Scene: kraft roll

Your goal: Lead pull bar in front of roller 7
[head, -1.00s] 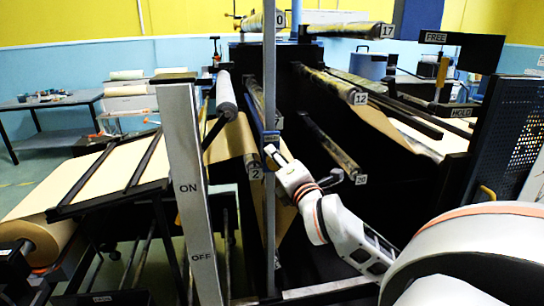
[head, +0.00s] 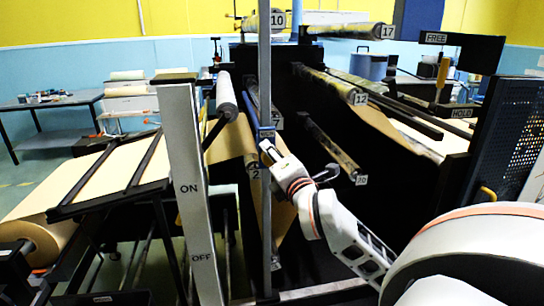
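The label of roller 7 (head: 276,121) shows partly behind a grey vertical post (head: 265,60). Its roller runs back from the label, mostly hidden. A small blue piece (head: 265,133) sits at the post just below that label; I cannot tell whether it is the pull bar. My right gripper (head: 266,150) comes in from the lower right, with its tip just below the blue piece and above the label of roller 2 (head: 255,171). Its fingers are too small and overlapped to judge, and no held thing is clear. My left gripper is not in view.
Brown kraft paper (head: 236,141) hangs left of and below my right gripper. Roller 12 (head: 345,92) and another roller (head: 335,150) lie to the right. A grey ON/OFF post (head: 188,200) stands at the left, and a perforated dark panel (head: 513,140) at the right.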

